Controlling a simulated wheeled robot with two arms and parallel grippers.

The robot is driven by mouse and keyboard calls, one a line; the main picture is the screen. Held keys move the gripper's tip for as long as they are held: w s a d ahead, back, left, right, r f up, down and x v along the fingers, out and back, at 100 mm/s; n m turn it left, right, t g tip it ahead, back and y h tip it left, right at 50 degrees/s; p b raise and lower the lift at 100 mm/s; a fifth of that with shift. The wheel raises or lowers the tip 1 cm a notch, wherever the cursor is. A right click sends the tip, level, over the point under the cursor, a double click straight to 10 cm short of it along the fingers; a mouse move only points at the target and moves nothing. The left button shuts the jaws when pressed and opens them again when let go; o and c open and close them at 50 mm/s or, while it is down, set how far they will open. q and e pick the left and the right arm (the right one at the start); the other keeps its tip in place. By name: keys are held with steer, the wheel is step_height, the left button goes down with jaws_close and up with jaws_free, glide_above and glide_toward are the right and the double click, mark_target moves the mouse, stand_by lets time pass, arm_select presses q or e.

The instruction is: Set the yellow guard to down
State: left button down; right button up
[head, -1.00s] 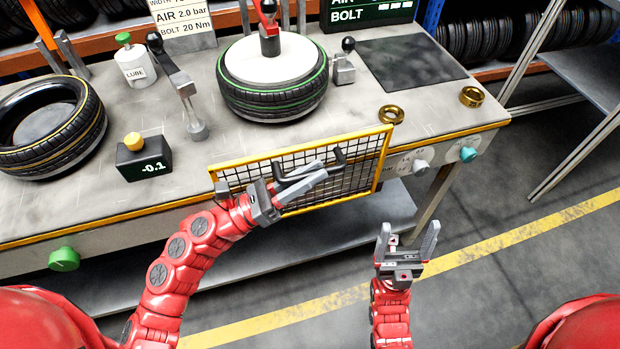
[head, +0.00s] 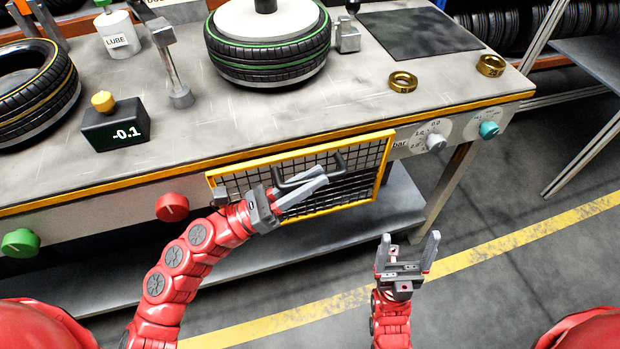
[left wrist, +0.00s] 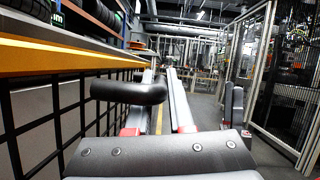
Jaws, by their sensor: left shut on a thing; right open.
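The yellow guard (head: 384,166), a yellow frame with black mesh, hangs along the table's front side, with its top bar just below the tabletop's yellow edge. Its black handle (head: 340,160) sticks out from the mesh. My left gripper (head: 314,179) is shut on the handle, its fingers pointing right across the mesh. In the left wrist view the handle (left wrist: 129,93) lies by the grey fingers, with the mesh on the left; the exact contact is hard to see. My right gripper (head: 410,248) is open and empty, in front of the table and right of the guard.
A green-striped tyre (head: 268,65), a black box reading -0.1 (head: 116,131) and two brass rings (head: 402,82) are on the table. Red (head: 172,207), green (head: 20,243), white (head: 436,142) and teal (head: 489,129) knobs line its front.

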arm_select(q)
steer(key=c, duration=0.8)
jaws_free()
steer(key=v, duration=1.7)
steer(key=shift+a, duration=0.2)
